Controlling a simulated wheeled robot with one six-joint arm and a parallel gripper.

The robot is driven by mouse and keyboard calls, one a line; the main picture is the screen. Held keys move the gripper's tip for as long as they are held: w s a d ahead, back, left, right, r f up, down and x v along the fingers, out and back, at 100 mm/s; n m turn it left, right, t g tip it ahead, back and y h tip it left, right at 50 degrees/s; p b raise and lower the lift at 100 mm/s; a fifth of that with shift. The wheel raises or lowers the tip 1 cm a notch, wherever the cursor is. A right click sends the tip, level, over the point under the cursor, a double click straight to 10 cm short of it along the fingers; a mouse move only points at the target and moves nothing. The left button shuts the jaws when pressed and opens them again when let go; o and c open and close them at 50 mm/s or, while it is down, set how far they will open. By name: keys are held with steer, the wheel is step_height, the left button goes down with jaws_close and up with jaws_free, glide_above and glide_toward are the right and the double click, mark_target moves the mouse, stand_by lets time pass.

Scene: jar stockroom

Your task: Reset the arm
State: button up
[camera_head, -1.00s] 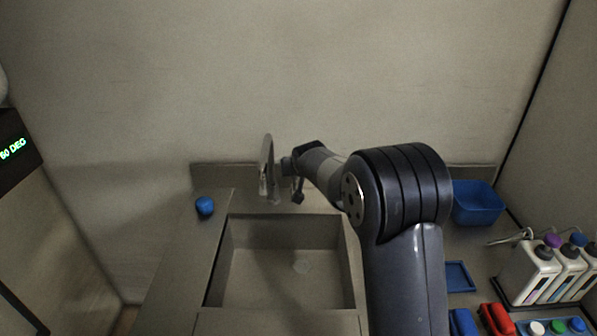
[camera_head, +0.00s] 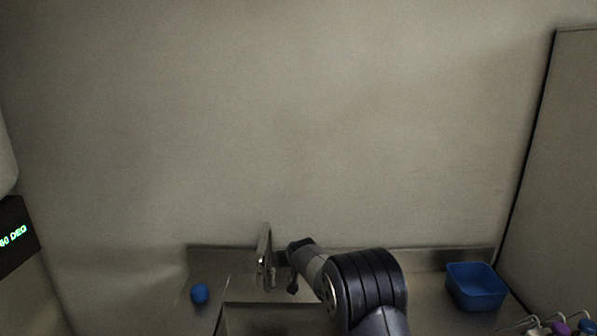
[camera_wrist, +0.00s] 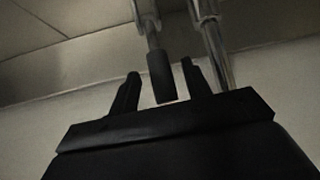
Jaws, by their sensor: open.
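My gripper (camera_wrist: 160,69) is open in the wrist view, with its two dark fingers apart. A dark cylindrical grip on a metal stem (camera_wrist: 160,76) shows between the fingers; I cannot tell whether they touch it. A chrome tap spout (camera_wrist: 213,45) stands just right of it. In the head view my arm reaches in from the bottom, bent at the elbow, and its end is beside the tap (camera_head: 264,262) at the back of the sink. The fingers are not clear in that view.
A blue bin (camera_head: 476,288) stands at the back right. A tall bare wall is behind.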

steer(key=shift+p+x, duration=0.3)
steer(key=shift+x, duration=1.25)
